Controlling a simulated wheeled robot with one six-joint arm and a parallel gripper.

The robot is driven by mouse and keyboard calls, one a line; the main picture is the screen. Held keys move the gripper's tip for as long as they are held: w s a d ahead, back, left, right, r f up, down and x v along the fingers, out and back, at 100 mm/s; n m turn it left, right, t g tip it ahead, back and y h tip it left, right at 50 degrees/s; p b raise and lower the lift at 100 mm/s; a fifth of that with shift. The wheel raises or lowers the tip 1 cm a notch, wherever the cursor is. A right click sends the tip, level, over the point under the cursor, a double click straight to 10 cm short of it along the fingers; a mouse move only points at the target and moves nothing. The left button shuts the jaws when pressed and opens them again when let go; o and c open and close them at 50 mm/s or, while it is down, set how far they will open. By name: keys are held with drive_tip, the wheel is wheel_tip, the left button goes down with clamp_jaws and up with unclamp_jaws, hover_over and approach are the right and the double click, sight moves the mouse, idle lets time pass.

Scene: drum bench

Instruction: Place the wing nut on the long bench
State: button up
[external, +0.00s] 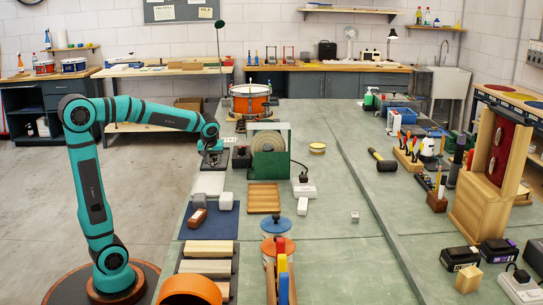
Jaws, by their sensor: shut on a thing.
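The long bench (335,250) has a green-grey top and runs from the front to the back of the external view. My gripper (212,160) points down over its left edge, left of the green upright frame. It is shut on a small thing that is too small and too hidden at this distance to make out. I cannot tell a wing nut for sure anywhere in the view. I cannot tell whether the held thing touches anything below it.
A green frame with a disc (270,152) stands close right of my gripper, with an orange drum (250,99) behind. A wooden ribbed tray (264,198) and a blue mat (222,222) lie nearer. A black mallet (383,160) lies right. The bench's middle is mostly clear.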

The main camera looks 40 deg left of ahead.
drive_tip(key=shift+f, duration=0.15)
drive_tip(key=o, duration=1.1)
drive_tip(key=v, duration=1.7)
drive_tip(key=s+a+r+m+t+h, duration=0.1)
drive_tip(key=s+a+r+m+t, duration=0.1)
drive_tip(key=s, duration=0.4)
drive_tip(key=s+a+r+m+t+h, duration=0.1)
drive_tip(key=s+a+r+m+t, duration=0.1)
drive_tip(key=s+t, duration=0.5)
drive_tip(key=s+a+r+m+t+h, duration=0.1)
drive_tip(key=s+a+r+m+t, duration=0.1)
drive_tip(key=s, duration=0.5)
drive_tip(key=shift+s+r+m+t, duration=0.1)
drive_tip(key=shift+r+m+t, duration=0.3)
drive_tip(key=shift+m+t, duration=0.35)
drive_tip(key=shift+r+m+t, duration=0.4)
drive_tip(key=shift+m+t, duration=0.25)
drive_tip(key=shift+t, duration=0.1)
